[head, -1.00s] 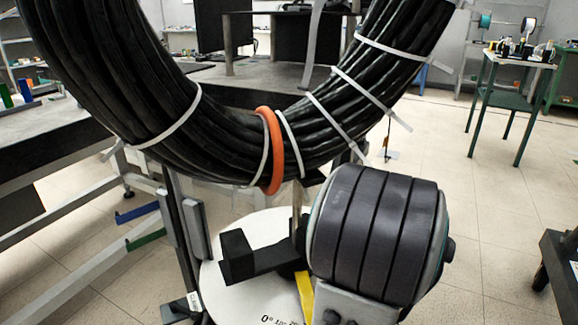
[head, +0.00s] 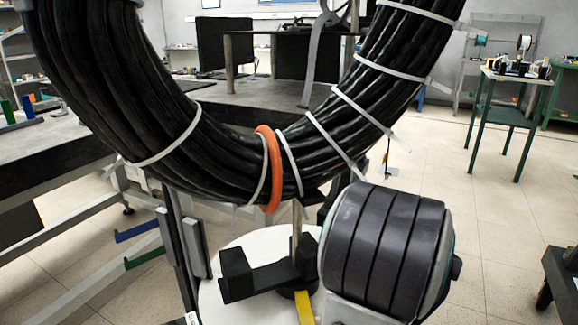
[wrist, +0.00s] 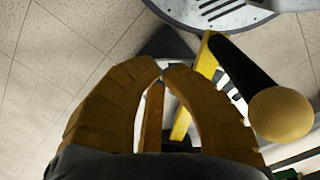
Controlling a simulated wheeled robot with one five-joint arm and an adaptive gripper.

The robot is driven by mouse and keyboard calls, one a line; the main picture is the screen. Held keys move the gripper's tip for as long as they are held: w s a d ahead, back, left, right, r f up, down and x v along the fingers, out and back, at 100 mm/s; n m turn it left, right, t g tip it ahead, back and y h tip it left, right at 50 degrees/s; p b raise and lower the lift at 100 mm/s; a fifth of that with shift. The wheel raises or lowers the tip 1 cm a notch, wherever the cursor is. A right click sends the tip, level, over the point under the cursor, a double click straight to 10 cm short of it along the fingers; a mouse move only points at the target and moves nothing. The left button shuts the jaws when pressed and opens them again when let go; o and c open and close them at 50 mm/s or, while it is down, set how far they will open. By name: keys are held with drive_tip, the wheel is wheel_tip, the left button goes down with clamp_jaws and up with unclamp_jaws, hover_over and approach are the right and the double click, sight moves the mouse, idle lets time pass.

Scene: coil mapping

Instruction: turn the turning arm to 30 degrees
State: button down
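In the head view a white round dial plate (head: 262,238) stands under the cable coil. On it is a black bracket-like arm (head: 262,280) with a yellow strip (head: 304,306) pointing toward the bottom edge; degree marks are out of view. In the wrist view my gripper (wrist: 162,70) has its brown-yellow fingertips almost together, with nothing visible between them. Beyond them lies a yellow strip (wrist: 208,65). A black rod with a tan ball knob (wrist: 281,113) is right of the fingers, apart from them. The gripper is not visible in the head view.
A large black cable coil (head: 210,160) with white ties and an orange ring (head: 269,168) hangs over the dial. A dark workbench (head: 75,160) is at left, a green-legged table (head: 515,78) at the right back.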

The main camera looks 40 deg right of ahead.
drive_tip(key=shift+s+d, duration=0.15)
wheel_tip(320, 180, up, 12)
drive_tip(key=p, duration=1.1)
drive_tip(key=shift+r, duration=0.1)
drive_tip(key=w+a+r+n+t+h+p, duration=0.1)
drive_tip(key=w+a+r+p, duration=0.45)
drive_tip(key=r, duration=0.35)
drive_tip(key=w+a+r+p, duration=0.45)
drive_tip(key=r+p, duration=0.25)
drive_tip(key=r, duration=0.2)
drive_tip(key=w+a+r+n+t+y+p, duration=0.1)
drive_tip(key=a+r+t+p, duration=0.1)
drive_tip(key=a+r+p, duration=1)
drive_tip(key=a+r, duration=0.3)
drive_tip(key=r, duration=0.1)
drive_tip(key=shift+w+r+p, duration=0.15)
drive_tip(key=shift+r+p, duration=0.2)
drive_tip(key=shift+r, duration=0.05)
